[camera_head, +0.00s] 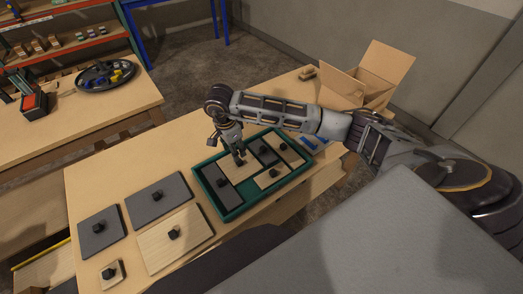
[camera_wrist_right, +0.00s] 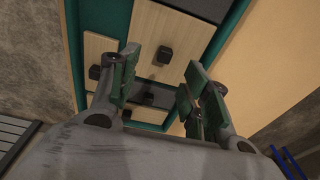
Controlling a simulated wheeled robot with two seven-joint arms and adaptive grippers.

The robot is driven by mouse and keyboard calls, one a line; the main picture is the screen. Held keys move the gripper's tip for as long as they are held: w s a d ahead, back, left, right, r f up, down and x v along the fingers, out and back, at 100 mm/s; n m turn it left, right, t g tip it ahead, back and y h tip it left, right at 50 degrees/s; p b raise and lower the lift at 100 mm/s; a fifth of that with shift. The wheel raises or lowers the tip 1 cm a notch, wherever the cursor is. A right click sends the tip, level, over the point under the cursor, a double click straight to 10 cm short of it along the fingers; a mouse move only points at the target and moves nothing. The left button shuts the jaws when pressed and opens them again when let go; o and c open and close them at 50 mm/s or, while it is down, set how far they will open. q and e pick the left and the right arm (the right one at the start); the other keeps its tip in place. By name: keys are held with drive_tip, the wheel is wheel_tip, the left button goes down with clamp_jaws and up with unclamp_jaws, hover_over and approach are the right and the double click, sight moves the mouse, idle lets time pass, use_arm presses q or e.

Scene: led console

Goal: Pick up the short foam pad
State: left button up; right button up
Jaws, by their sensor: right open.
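A green tray (camera_head: 232,213) on the table holds dark grey and pale wood-coloured pieces, each with a black knob. A short dark grey piece (camera_head: 264,147), which looks like the short foam pad, lies in its upper part, right of my right gripper. A longer dark grey piece (camera_head: 221,188) lies along the left side. My right gripper (camera_head: 239,157) is open and empty above a wood-coloured piece (camera_head: 231,166). In the right wrist view, the fingers (camera_wrist_right: 162,68) stand apart around the line to a knob on a wood-coloured piece (camera_wrist_right: 188,45). My left gripper is out of view.
Two grey panels (camera_head: 165,203) (camera_head: 94,238), a larger wood panel (camera_head: 187,247) and a small wood block (camera_head: 105,285) lie left of the tray. An open cardboard box (camera_head: 379,88) stands at the far right. Blue items (camera_head: 316,141) lie right of the tray.

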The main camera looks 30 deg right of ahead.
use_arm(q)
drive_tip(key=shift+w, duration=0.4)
use_arm(e)
drive_tip(key=w+d+r+h, duration=0.2)
drive_tip(key=d+r+h, duration=0.1)
drive_tip(key=d, duration=0.4)
drive_tip(key=shift+d, duration=0.3)
drive_tip(key=b, duration=0.5)
hover_over(263, 150)
drive_tip(key=a, duration=0.2)
drive_tip(key=f, duration=0.5)
drive_tip(key=w+f, duration=0.1)
drive_tip(key=f, duration=0.2)
drive_tip(key=shift+a, duration=0.15)
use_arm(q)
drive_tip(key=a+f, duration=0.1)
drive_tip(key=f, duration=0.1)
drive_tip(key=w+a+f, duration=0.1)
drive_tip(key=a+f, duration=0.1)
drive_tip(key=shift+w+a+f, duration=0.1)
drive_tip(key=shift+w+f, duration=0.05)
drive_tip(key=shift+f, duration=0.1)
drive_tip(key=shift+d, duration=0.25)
